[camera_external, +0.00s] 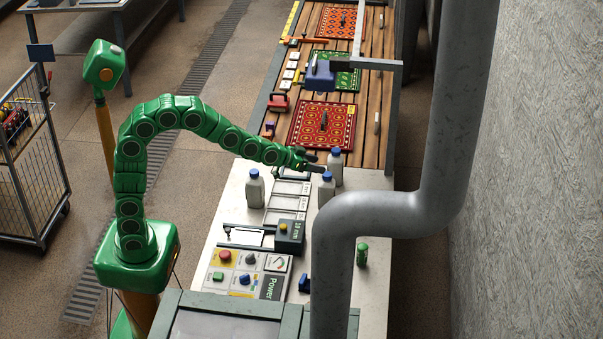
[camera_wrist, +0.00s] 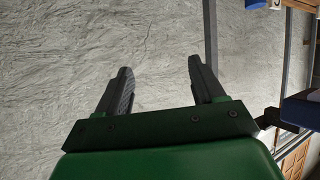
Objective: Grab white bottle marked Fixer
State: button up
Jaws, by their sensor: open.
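Three white bottles with blue caps stand upright on the pale worktop. One is at the left (camera_external: 254,190), one at the right (camera_external: 327,190) and one farther back (camera_external: 335,168). No Fixer marking can be read on any of them. My gripper (camera_external: 318,168) is above the worktop, near the right and back bottles, pointing right; from this angle I cannot tell whether it touches either. In the wrist view, the two dark fingers (camera_wrist: 160,65) are apart with nothing between them, facing the grey wall. No whole bottle shows in that view.
A thick grey pipe (camera_external: 450,130) stands in front of the worktop's right side. A small dark box (camera_external: 290,236), a control panel (camera_external: 245,272) and a green can (camera_external: 362,254) are nearer. Slatted boards with patterned rugs (camera_external: 322,125) lie beyond.

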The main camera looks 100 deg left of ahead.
jog(key=w+a+n+y, duration=0.2)
jog(key=a+y, duration=0.2)
jog(key=a, duration=0.6)
jog(key=n+y, duration=0.2)
jog(key=y, duration=0.2)
send_over(332, 153)
jog(key=s+a+v, duration=0.1)
jog(key=v, duration=0.5)
notch_tip(332, 153, down, 13)
jog(key=shift+t, duration=0.4)
jog(key=shift+w+d+r+x, duration=0.15)
jog(key=shift+x, duration=1)
jog(key=shift+w+d+r+x, duration=0.1)
jog(key=shift+w+x, duration=0.05)
jog(key=shift+x, duration=1)
jog(key=shift+w+d+r+x, duration=0.15)
jog(key=shift+x, duration=1)
jog(key=shift+w+a, duration=0.3)
jog(key=shift+a, duration=0.1)
jog(key=shift+c, duration=0.3)
grip_shut()
